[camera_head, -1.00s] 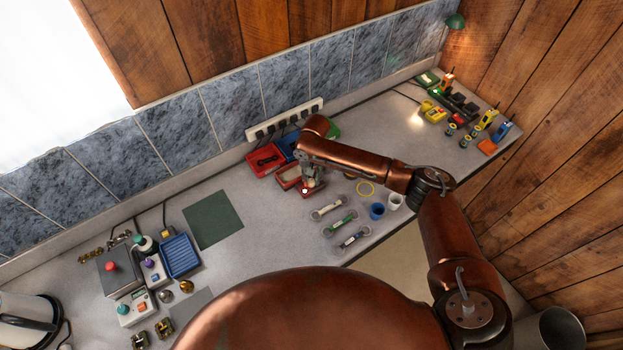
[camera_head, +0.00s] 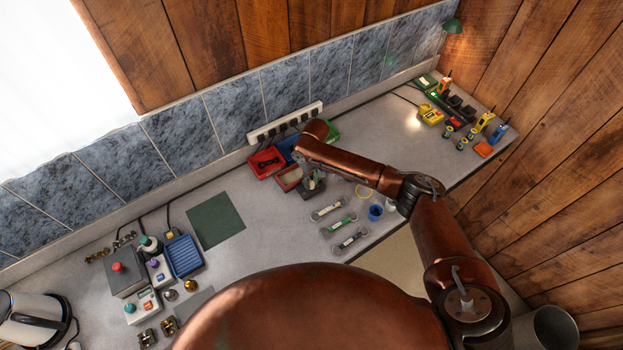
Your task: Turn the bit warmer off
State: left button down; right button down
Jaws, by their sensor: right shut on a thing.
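My right gripper (camera_head: 313,181) reaches down from the copper arm onto a small dark box (camera_head: 310,193) near the middle of the counter. It is shut on a part of this box, mostly hidden by the fingers and wrist. The box appears to be the bit warmer, but I see no label to confirm it. No glowing lamp shows on it from here. My left gripper is not in view.
A red tray (camera_head: 265,162) and a brownish open box (camera_head: 288,177) stand close left of the gripper. Several tube-like tools lie in front, beside a blue cup (camera_head: 375,212). A power strip (camera_head: 285,123) runs behind. The green mat (camera_head: 215,220) is clear.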

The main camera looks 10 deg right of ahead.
aim_at(312, 182)
jog(key=n, duration=0.2)
jog(key=shift+a+r+n+p, duration=0.1)
jog(key=shift+n+p, duration=0.3)
jog(key=shift+w+n+p, duration=0.1)
jog(key=shift+n+p, duration=0.2)
jog(key=shift+n, duration=1.5)
jog(key=c, duration=1.7)
grip_release()
jog(key=shift+r, duration=0.2)
jog(key=r, duration=1.1)
jog(key=shift+w+r, duration=0.2)
jog(key=shift+r, duration=0.05)
